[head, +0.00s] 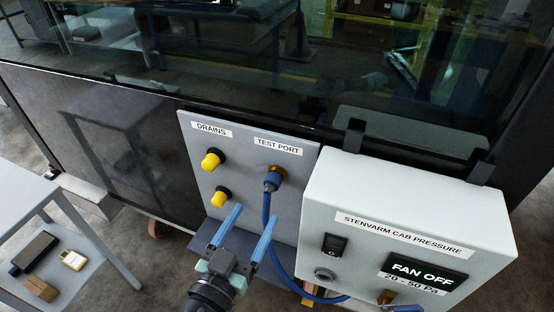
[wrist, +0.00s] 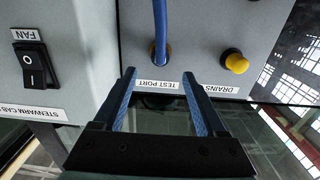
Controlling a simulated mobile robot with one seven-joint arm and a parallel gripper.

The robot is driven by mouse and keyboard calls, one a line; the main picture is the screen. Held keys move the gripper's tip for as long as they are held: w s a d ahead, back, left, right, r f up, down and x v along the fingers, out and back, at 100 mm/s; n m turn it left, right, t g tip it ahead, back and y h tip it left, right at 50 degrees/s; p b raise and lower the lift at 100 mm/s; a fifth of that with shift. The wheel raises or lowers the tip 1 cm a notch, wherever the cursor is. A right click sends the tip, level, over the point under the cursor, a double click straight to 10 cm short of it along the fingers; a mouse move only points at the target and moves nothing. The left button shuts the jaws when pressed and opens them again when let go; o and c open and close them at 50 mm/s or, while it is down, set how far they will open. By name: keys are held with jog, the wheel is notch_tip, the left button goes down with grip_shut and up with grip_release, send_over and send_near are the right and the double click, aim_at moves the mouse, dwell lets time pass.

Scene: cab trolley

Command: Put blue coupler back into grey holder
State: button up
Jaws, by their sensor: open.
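The blue coupler (head: 272,181) is on the brass fitting under the TEST PORT label on the grey panel (head: 240,165). A blue hose (head: 266,212) hangs from it and curves down to the right. In the wrist view the picture is upside down, and the hose (wrist: 160,22) meets the port between the fingertips' lines. My gripper (head: 256,212) is open and empty, in front of and below the coupler; it also shows in the wrist view (wrist: 158,72). A grey round socket (head: 325,275) on the white box may be the grey holder; I cannot tell for sure.
Two yellow drain caps (head: 211,159) stick out left of the port. The white pressure box (head: 400,215) juts out at right, with a switch and a FAN OFF display (head: 425,272). A table (head: 28,205) stands at left. Dark glass (head: 250,90) rises behind.

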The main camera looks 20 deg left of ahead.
aim_at(267, 193)
jog(key=shift+s, duration=0.15)
jog(key=w, duration=0.7)
jog(key=shift+w+d, duration=0.1)
jog(key=shift+w, duration=0.95)
jog(key=shift+b, duration=0.95)
dwell(0.5)
grip_shut()
jog(key=shift+r, duration=0.1)
